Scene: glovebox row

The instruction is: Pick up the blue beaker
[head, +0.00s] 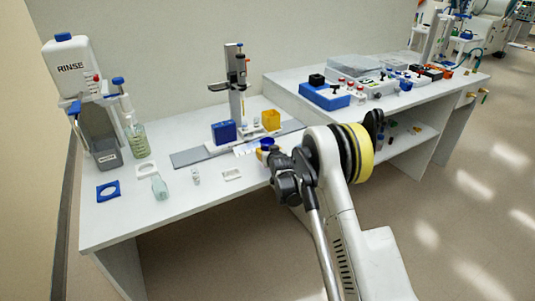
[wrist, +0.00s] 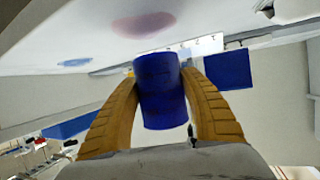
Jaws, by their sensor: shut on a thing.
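The blue beaker (wrist: 161,92) stands between the two yellow fingers of my gripper (wrist: 164,76) in the wrist view, with a finger against each side. My gripper is shut on it. In the head view the beaker shows as a small blue shape (head: 266,143) at the fingertips, over the front part of the white bench (head: 150,215). My wrist hides part of the gripper there. I cannot tell for sure whether the beaker is clear of the bench top.
A blue block (head: 224,132) and a yellow container (head: 271,120) stand by the grey stand (head: 236,80) just behind. A second bench with boxes (head: 325,96) is at right.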

